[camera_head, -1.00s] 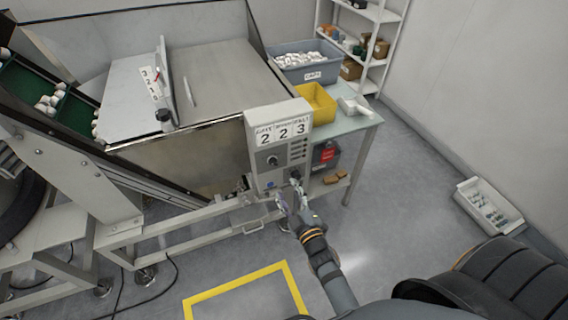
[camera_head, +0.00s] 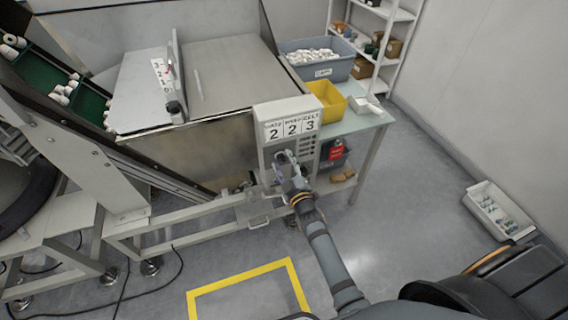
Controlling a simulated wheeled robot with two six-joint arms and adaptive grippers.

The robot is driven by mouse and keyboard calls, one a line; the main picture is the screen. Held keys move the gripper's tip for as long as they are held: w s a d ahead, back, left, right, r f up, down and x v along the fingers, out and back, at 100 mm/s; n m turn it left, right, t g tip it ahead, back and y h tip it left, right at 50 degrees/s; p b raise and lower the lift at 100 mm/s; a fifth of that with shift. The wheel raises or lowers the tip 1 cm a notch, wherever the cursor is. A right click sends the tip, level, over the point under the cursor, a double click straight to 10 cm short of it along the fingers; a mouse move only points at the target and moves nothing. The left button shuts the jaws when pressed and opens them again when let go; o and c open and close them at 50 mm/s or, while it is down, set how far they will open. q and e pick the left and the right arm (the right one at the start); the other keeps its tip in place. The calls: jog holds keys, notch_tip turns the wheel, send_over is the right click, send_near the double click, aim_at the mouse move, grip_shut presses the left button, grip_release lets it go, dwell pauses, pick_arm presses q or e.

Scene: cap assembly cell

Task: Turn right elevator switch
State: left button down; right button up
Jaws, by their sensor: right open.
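The control box (camera_head: 286,112) is a light grey panel on the front of the machine, with a label reading 2 2 3 across its top. My right gripper (camera_head: 281,158) is open, in front of the left middle part of the panel. It covers the round knob area there, so I cannot tell whether it touches a switch. The lower right part of the panel is hidden behind my gripper and wrist. A column of small dark marks (camera_head: 306,147) shows at the panel's right side. My left gripper is not in view.
A table (camera_head: 372,119) right of the panel holds a yellow bin (camera_head: 328,100) and a grey caps bin (camera_head: 318,58). A white tray (camera_head: 499,212) lies on the floor at the right. Yellow tape (camera_head: 240,277) marks the floor below.

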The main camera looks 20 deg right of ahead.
jog(key=shift+c, duration=1.2)
grip_shut()
